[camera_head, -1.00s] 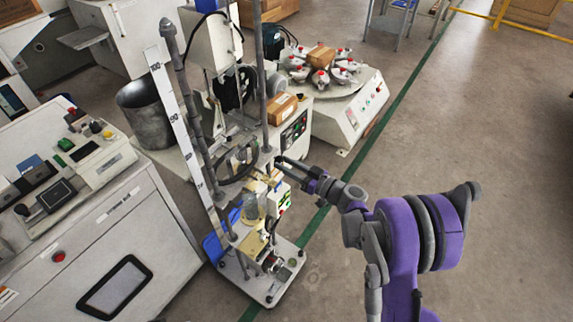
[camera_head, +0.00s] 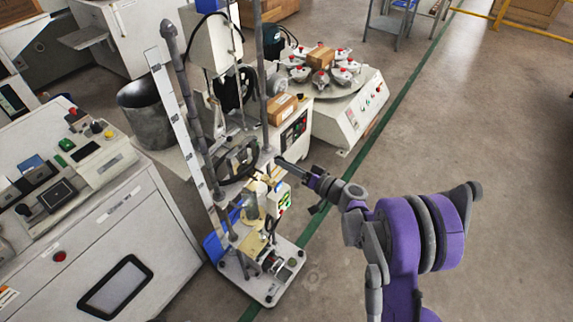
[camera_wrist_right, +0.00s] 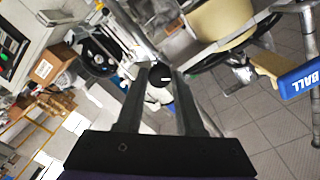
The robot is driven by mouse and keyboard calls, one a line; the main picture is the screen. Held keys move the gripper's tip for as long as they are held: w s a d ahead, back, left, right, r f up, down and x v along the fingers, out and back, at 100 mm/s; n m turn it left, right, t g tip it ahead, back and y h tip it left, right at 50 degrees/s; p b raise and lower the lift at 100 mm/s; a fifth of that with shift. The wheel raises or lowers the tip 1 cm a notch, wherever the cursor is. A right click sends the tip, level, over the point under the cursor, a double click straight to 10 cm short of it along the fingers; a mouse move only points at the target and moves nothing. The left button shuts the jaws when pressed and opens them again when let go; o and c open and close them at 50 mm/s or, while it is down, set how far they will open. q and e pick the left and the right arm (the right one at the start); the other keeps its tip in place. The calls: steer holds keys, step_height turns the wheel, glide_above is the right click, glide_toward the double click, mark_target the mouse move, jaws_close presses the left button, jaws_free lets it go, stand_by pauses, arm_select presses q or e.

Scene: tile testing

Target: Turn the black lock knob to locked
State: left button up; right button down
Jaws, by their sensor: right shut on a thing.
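The black lock knob (camera_wrist_right: 160,76) is round with a small white mark and shows in the right wrist view between the tips of my two grey fingers. My right gripper (camera_wrist_right: 160,72) is shut on it. In the head view my right gripper (camera_head: 281,162) reaches in from the right to the upright test stand (camera_head: 264,130). The knob itself cannot be made out in the head view, where the fingertips cover that spot. My left gripper is in neither view.
A black handwheel (camera_head: 238,160) is close left of my right gripper. A small box with green lights (camera_head: 285,201) sits just below it. A cardboard box (camera_head: 279,108) lies on the machine behind. Open floor (camera_head: 470,130) lies to the right.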

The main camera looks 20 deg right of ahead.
steer(key=m, duration=1)
steer(key=shift+r+m+g, duration=0.1)
steer(key=shift+m+g, duration=0.2)
steer(key=shift+m, duration=0.1)
stand_by(0.3)
steer(key=c, duration=0.5)
jaws_free()
steer(key=shift+c, duration=0.2)
steer(key=p+v, duration=0.1)
steer(key=v, duration=1)
steer(key=shift+w, duration=0.1)
